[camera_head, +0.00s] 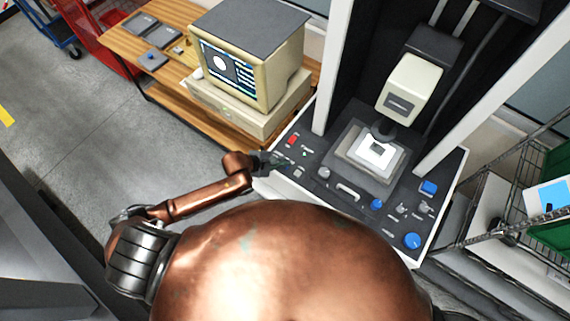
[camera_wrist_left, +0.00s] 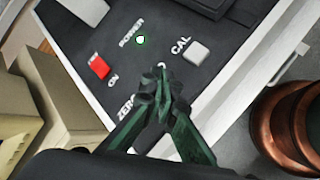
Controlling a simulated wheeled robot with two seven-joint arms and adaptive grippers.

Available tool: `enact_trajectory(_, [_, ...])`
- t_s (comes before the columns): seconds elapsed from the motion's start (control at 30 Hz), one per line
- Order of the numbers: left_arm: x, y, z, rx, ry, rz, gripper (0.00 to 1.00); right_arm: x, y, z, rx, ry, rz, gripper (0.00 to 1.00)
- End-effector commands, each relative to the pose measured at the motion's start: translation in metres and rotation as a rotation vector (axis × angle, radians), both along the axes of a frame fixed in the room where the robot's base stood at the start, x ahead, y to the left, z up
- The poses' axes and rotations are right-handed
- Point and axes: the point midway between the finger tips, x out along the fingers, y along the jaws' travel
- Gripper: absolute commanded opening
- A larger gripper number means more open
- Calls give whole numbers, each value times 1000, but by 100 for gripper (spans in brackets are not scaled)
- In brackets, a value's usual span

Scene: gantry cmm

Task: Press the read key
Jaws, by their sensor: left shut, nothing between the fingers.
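The control panel (camera_head: 320,190) of the gantry machine carries keys, knobs and a red switch. No key marked read can be made out; the labels in the head view are too small. My left gripper (camera_head: 287,162) is shut and empty over the panel's left corner. In the left wrist view its fingertips (camera_wrist_left: 160,78) are between a red rocker switch (camera_wrist_left: 99,67) marked ON and a pale square key (camera_wrist_left: 196,51) marked CAL. The fingers partly cover the ZERO label and whatever lies beneath them. Contact with the panel cannot be told. My right gripper is out of view.
A green lamp (camera_wrist_left: 140,40) is by the POWER label. A computer monitor (camera_head: 248,60) stands on a wooden bench left of the machine. The probe head (camera_head: 408,88) hangs above a stage with a white part (camera_head: 376,149). A wire rack (camera_head: 500,220) stands at right.

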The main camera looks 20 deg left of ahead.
Motion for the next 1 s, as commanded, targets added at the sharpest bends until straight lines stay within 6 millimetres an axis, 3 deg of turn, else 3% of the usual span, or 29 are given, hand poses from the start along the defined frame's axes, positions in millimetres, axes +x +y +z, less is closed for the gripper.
enact_trajectory(1.0, [0,0,-8,0,1,-1,0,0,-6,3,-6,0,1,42])
